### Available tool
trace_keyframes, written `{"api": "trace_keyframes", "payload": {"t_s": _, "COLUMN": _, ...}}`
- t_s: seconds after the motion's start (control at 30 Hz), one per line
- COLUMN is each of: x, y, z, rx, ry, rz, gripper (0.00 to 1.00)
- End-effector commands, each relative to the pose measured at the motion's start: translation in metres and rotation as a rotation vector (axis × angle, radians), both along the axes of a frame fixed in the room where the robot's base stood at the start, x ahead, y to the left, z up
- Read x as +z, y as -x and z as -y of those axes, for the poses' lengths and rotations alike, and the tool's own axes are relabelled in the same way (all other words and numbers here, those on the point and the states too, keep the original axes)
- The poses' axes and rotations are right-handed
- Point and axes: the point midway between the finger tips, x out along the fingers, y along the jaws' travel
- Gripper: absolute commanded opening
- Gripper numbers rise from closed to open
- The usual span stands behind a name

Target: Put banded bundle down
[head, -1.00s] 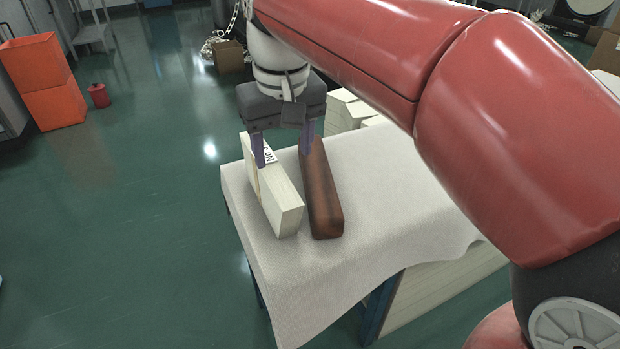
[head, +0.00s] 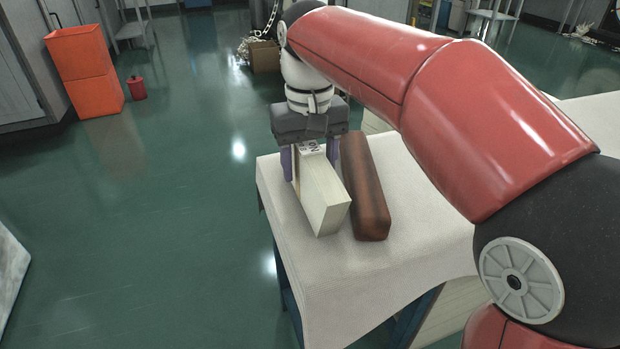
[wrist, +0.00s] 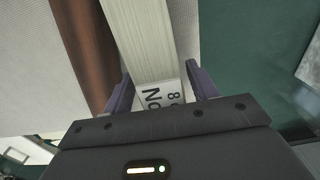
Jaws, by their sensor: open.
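The banded bundle (head: 322,195) is a pale, long block lying on the cloth-covered table (head: 330,290), with a white label (head: 308,148) at its far end. The label, with black print, also shows in the wrist view (wrist: 161,96). My gripper (head: 311,160) is over the bundle's far end, pointing down. Its fingers are on either side of the bundle and open; in the wrist view (wrist: 160,78) small gaps appear beside them. The fingers' lower ends are partly hidden in the head view.
A long red-brown block (head: 366,195) lies close to the bundle's right side, with a narrow gap. The table's left edge is near the bundle's left. Bare cloth lies in front. Orange bins (head: 86,72) and a red can (head: 137,88) stand far left on the floor.

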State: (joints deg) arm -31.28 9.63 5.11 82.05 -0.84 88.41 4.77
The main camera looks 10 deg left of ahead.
Motion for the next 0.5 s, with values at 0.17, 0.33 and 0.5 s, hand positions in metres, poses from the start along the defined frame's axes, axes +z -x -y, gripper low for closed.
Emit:
{"api": "trace_keyframes", "payload": {"t_s": 0.17, "x": -0.0018, "y": -0.0002, "z": 0.0001, "rx": 0.0, "ry": -0.001, "rz": 0.002, "gripper": 0.58}}
{"api": "trace_keyframes", "payload": {"t_s": 0.33, "x": -0.0017, "y": -0.0002, "z": 0.0002, "rx": -0.001, "ry": -0.001, "rz": 0.001, "gripper": 0.46}}
{"api": "trace_keyframes", "payload": {"t_s": 0.5, "x": -0.0016, "y": -0.0002, "z": 0.0002, "rx": -0.001, "ry": -0.001, "rz": 0.001, "gripper": 0.24}}
